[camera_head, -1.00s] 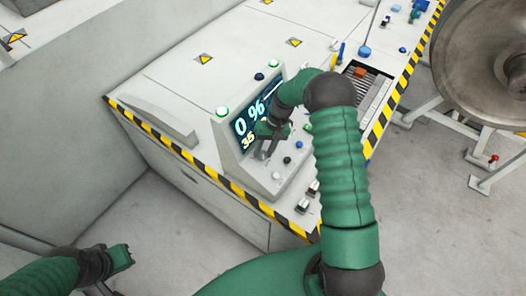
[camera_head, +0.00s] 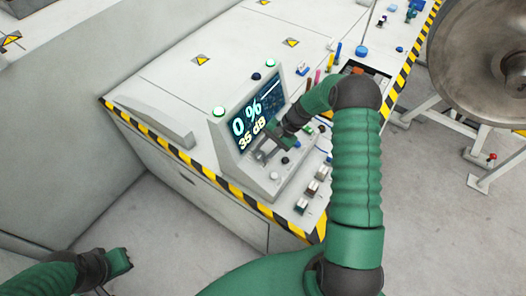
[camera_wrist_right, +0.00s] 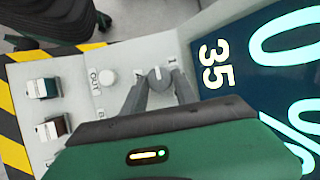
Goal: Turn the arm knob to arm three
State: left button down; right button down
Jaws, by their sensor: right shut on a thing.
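The arm knob (camera_wrist_right: 158,73) is a small dark round knob with a light pointer mark, on the light grey panel of the console in the right wrist view. Printed marks sit around it; a "1" is readable on one side. My right gripper (camera_wrist_right: 159,82) has its two grey fingers on either side of the knob and is shut on it. In the head view my right gripper (camera_head: 263,153) is at the panel below the screen and hides the knob. My left gripper (camera_head: 122,262) is at the lower left, away from the console; its jaws are too small to read.
The console screen (camera_head: 252,117) reads "0 %" and "35 dB". A white button (camera_wrist_right: 107,78) marked "OUT" and two rocker switches (camera_wrist_right: 44,88) (camera_wrist_right: 54,128) are near the knob. Black-yellow striping (camera_head: 205,171) edges the bench. A large metal wheel (camera_head: 480,65) stands at right.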

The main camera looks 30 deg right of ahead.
jog(key=shift+d, duration=0.1)
dwell(0.4)
jog(key=c, duration=1)
grip_release()
jog(key=shift+o, duration=0.2)
jog(key=b+v, duration=0.2)
jog(key=v, duration=1.4)
jog(key=shift+s+d+r, duration=0.15)
jog(key=shift+d+r, duration=0.05)
jog(key=shift+d, duration=0.2)
